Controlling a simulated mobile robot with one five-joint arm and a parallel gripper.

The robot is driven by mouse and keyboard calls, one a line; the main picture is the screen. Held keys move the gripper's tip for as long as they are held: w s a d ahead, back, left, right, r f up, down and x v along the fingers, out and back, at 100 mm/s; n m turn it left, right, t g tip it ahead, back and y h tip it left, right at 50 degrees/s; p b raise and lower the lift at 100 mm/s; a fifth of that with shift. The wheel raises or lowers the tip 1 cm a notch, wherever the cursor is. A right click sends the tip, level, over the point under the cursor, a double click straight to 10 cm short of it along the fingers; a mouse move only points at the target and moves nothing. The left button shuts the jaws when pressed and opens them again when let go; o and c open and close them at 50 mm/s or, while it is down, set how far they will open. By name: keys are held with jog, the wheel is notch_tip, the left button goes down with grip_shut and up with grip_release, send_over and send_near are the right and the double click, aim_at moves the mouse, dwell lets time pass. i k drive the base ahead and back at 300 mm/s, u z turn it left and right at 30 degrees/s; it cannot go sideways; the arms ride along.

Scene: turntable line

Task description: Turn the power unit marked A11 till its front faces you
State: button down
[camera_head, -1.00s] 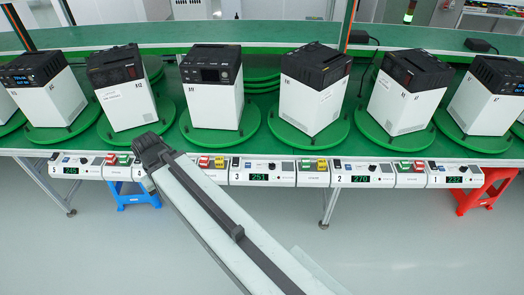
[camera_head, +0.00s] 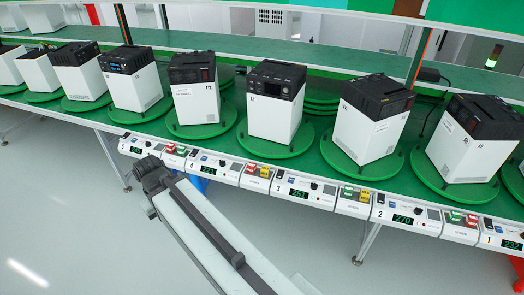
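Several white power units with dark tops stand on green round turntables. Their printed marks are too small to read, so I cannot tell which one is A11. One power unit (camera_head: 275,116) in the middle turns its screen face mostly towards me. A power unit (camera_head: 133,89) to the left shows a lit blue screen. The power unit (camera_head: 196,102) between them shows a dark face without a visible screen. Two more power units (camera_head: 366,134) (camera_head: 466,156) stand to the right, cornerwise. My gripper (camera_head: 151,172) is at the dark arm end, in front of the table edge, apart from the units; its fingers are unclear.
A row of control boxes with green number displays, such as 251 (camera_head: 299,194) and 270 (camera_head: 402,219), runs along the table's front edge. They carry red, green and yellow parts. A green shelf (camera_head: 330,58) runs behind the units. The grey floor in front is clear.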

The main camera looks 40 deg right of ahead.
aim_at(303, 136)
jog(key=u, duration=0.25)
jog(key=i, duration=1)
jog(key=z, duration=0.05)
